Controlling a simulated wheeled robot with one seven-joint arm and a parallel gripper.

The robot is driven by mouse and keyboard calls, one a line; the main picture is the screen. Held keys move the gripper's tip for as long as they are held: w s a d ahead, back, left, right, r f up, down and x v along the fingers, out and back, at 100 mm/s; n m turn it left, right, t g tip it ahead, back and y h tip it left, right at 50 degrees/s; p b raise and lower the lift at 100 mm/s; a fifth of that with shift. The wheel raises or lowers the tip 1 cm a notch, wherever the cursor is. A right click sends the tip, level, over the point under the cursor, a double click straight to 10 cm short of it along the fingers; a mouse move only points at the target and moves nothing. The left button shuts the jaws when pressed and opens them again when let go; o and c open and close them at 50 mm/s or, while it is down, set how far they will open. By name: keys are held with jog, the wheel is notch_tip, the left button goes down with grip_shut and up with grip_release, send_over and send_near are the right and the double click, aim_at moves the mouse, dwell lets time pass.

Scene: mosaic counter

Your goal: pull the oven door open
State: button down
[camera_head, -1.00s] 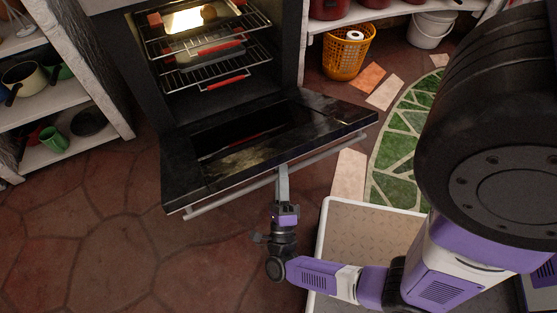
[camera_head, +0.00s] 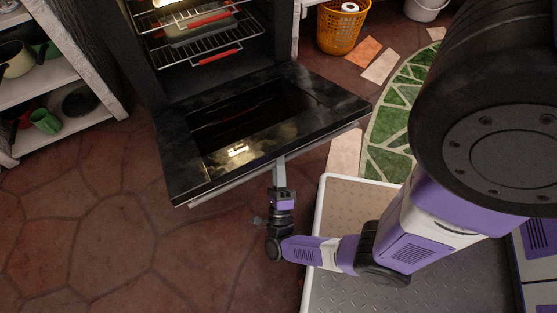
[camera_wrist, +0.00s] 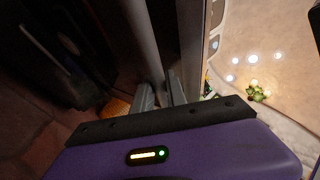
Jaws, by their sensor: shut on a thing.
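The black oven door (camera_head: 330,98) is hinged down and stands wide open, tilted out from the oven (camera_head: 155,75) in the head view. Its metal handle bar (camera_head: 232,183) runs along the door's outer edge. My gripper (camera_head: 280,166) is at the middle of that edge, shut on the handle. In the wrist view my gripper's fingers (camera_wrist: 160,97) close around the handle bar (camera_wrist: 140,40). The exact contact is partly hidden by the door edge in the head view.
Wire racks (camera_head: 215,55) with red edge strips sit inside the oven. An orange basket (camera_head: 340,30) stands at the back right. A white shelf unit (camera_head: 60,75) with pots and cups is at the left. The stone floor (camera_head: 110,220) in front is clear.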

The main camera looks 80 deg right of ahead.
jog(key=c, duration=1.3)
grip_release()
jog(key=shift+w+d, duration=0.1)
jog(key=shift+d, duration=0.05)
jog(key=shift+c, duration=0.2)
jog(key=shift+r, duration=0.1)
